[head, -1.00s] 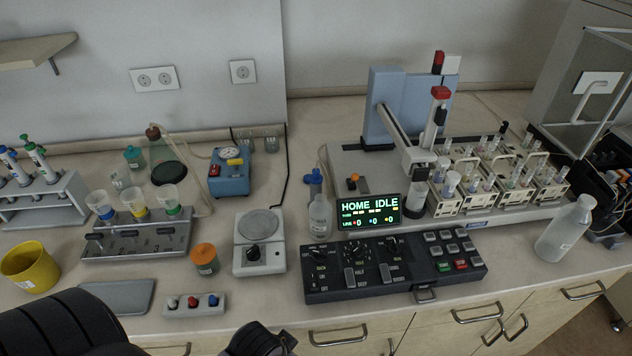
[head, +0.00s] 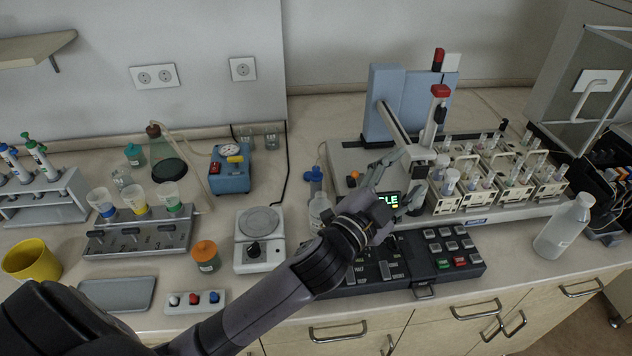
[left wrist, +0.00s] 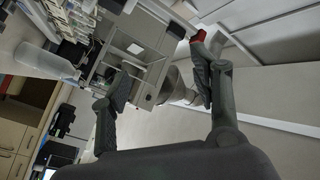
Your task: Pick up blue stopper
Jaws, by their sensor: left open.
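The blue stopper (head: 214,297) sits at the right end of a small white holder (head: 196,309) at the front left of the bench, beside a red stopper (head: 194,298) and a white one (head: 174,300). My left gripper (head: 408,176) is open and empty, far to the right of the holder, above the control panel and display and close to the sample racks. In the left wrist view its two fingers (left wrist: 160,65) are spread apart with nothing held between them. The blue stopper does not show in that view. My right gripper is not in view.
My left arm crosses the front of the bench, just right of the stopper holder. A grey tray (head: 118,293), an orange-capped jar (head: 205,257) and a balance (head: 259,253) stand around the holder. A translucent bottle (head: 564,229) stands at the right.

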